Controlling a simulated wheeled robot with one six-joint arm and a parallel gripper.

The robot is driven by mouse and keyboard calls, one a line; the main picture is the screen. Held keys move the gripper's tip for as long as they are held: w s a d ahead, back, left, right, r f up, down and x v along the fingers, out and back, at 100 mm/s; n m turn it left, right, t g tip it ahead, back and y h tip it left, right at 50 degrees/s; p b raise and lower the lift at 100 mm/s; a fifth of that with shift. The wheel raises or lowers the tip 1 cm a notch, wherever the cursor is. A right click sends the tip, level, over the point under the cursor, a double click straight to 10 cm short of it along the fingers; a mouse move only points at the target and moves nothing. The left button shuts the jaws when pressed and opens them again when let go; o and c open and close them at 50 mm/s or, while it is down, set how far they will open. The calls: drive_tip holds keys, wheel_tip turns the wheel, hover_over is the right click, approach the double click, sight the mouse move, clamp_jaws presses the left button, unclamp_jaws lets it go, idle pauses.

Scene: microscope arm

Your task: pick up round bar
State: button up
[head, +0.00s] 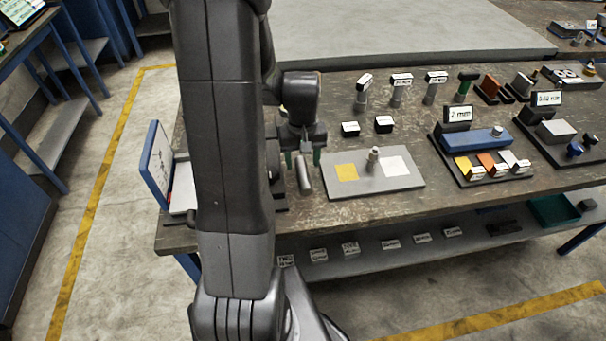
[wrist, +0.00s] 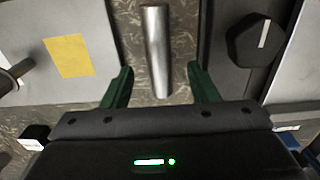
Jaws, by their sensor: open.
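The round bar (wrist: 156,50) is a plain silver metal cylinder lying on the worn brown bench top. In the wrist view it runs lengthwise between the two green fingertips of my gripper (wrist: 160,82), with a gap on each side. The gripper is open and holds nothing. In the head view the gripper (head: 302,157) points down at the bench, and the bar (head: 304,174) shows just below and in front of it. My arm hides part of the bench to the left.
A grey plate (head: 372,183) with yellow and white squares and an upright pin lies right of the bar. A dark hexagonal knob (wrist: 256,40) on a grey device is on the other side. A blue block on a black tray (head: 445,150) stands further right.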

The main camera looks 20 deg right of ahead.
sight(303, 171)
drive_tip(key=shift+s+f, duration=0.1)
drive_tip(key=shift+f, duration=2.2)
drive_tip(key=shift+c, duration=0.4)
clamp_jaws()
